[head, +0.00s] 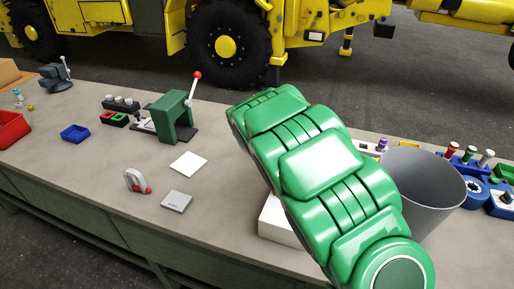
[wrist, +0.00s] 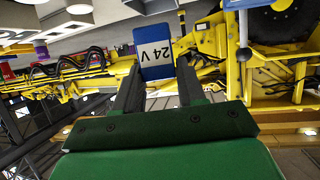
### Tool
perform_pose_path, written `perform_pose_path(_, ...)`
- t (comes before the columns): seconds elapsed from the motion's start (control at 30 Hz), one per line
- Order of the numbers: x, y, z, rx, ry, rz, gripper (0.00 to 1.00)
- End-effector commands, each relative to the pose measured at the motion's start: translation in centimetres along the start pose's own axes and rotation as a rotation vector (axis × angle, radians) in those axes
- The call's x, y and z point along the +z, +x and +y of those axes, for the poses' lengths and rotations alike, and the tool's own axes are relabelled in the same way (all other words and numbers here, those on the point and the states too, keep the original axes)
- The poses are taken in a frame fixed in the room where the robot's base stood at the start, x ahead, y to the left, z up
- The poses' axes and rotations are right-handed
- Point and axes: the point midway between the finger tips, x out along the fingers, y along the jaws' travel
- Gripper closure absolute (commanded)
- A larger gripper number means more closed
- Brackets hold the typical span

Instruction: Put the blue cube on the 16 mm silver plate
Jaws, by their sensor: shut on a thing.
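My gripper (wrist: 159,72) shows in the wrist view, with its two dark fingers shut on the blue cube (wrist: 154,35). The cube has a pale face marked "24 V", which appears upside down. In the head view my green arm fills the middle right and hides the gripper and cube. A small silver-grey plate (head: 175,201) with a tiny dark marking lies flat on the bench, left of my arm. The marking is too small to read. Nothing stands on the plate.
A white square sheet (head: 188,163) lies behind the plate. A green lever press (head: 173,117), a blue tray (head: 75,133) and a grey bin (head: 424,185) are also on the bench (head: 95,190).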

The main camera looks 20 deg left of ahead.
Motion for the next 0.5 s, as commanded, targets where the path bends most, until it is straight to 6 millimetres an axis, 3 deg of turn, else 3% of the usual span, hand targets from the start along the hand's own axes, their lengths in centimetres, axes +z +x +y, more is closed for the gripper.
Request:
perform_pose_path(0.27,0.1,-0.9,-0.9,-0.013,-0.005,0.0,0.91)
perform_pose_path(0.5,1.9,-5.3,-5.7,-0.085,-0.034,-0.001,0.91)
